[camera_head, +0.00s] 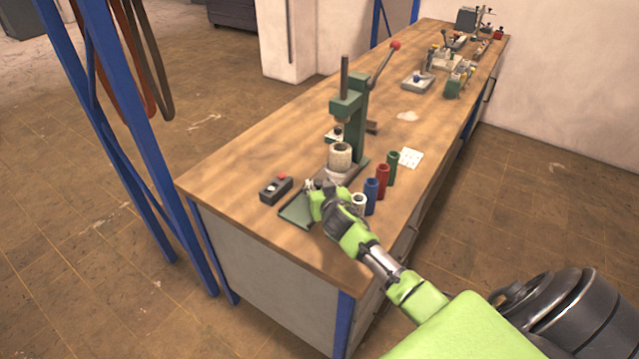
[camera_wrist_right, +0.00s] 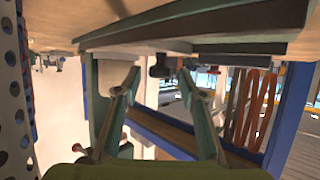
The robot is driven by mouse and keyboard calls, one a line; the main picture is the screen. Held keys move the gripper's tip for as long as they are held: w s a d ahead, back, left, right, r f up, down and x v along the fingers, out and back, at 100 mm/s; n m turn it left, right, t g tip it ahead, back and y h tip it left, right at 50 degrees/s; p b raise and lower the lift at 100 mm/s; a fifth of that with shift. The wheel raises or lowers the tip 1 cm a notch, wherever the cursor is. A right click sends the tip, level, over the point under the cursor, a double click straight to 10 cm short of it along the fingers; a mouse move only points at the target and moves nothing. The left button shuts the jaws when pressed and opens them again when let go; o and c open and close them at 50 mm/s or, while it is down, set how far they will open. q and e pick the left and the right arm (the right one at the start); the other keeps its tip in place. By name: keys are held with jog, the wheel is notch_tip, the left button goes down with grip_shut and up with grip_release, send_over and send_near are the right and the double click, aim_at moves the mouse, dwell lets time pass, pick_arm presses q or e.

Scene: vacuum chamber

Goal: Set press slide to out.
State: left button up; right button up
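The green press (camera_head: 357,110) stands upright on the wooden bench, its lever with a red ball raised to the right. A flat green slide or base plate (camera_head: 294,212) extends from its foot toward the near bench edge. My left gripper is not in view.
A dark control box with a red button (camera_head: 277,189) sits left of the plate. White, blue (camera_head: 371,196), red (camera_head: 382,180) and green cylinders stand in a row to the right, close to my right arm. A white card (camera_head: 411,158) lies beyond. Blue posts (camera_head: 150,150) stand left of the bench.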

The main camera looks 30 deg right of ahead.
jog(key=shift+w+d+f, duration=0.15)
jog(key=shift+w+d, duration=0.05)
jog(key=shift+w, duration=0.25)
jog(key=shift+c, duration=0.9)
grip_shut()
jog(key=shift+a, duration=0.2)
jog(key=s+a, duration=0.1)
jog(key=a, duration=0.2)
jog(key=s+a, duration=0.2)
jog(key=a, duration=0.1)
jog(key=s+a, duration=0.1)
jog(key=a, duration=0.3)
jog(key=shift+s+f, duration=0.1)
jog(key=shift+s, duration=0.05)
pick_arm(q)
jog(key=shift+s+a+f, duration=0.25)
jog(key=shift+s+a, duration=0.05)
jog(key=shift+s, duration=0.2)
pick_arm(e)
jog(key=shift+a+f, duration=0.1)
